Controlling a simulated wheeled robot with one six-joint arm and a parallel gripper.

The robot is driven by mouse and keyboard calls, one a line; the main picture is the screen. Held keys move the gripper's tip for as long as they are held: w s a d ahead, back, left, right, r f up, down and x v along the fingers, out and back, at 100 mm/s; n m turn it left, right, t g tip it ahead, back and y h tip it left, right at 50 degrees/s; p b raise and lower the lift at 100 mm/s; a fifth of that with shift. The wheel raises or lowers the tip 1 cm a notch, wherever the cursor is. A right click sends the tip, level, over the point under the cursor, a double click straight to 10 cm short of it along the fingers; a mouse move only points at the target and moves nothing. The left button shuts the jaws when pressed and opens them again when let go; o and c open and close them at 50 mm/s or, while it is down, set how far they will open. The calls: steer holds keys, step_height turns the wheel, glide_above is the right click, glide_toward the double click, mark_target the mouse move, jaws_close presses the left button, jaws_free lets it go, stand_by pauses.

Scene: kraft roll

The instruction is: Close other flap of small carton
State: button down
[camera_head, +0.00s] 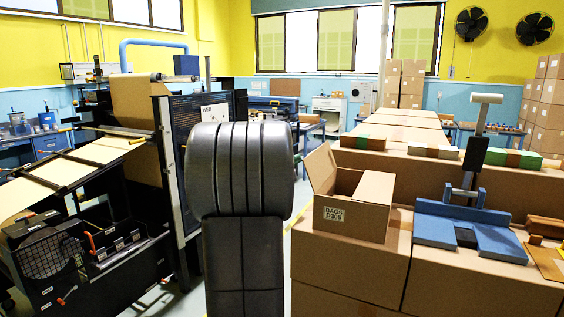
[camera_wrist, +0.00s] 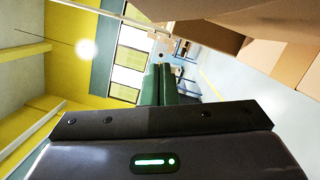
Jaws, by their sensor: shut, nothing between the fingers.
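The small carton (camera_head: 350,217), labelled BAGS D305, stands on a larger brown carton right of centre in the head view. Its left flap (camera_head: 319,168) stands up, tilted outward. My gripper (camera_wrist: 159,70) shows in the wrist view as two dark green fingers, shut together and empty. Brown cardboard (camera_wrist: 225,40) lies to the right of the fingers, apart from them; I cannot tell which part it is. In the head view my dark arm hides the gripper.
A blue tool with an upright handle (camera_head: 460,222) sits right of the small carton. Large cartons (camera_head: 470,270) form the surface below, with green-sided boxes (camera_head: 512,158) behind. A black paper-roll machine (camera_head: 140,180) stands at left. Floor shows between them.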

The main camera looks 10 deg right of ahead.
mark_target(322, 164)
steer(key=d, duration=0.1)
steer(key=s+d+r+p, duration=0.1)
steer(key=d, duration=0.1)
steer(key=shift+s+d+r, duration=0.25)
steer(key=shift+s, duration=0.1)
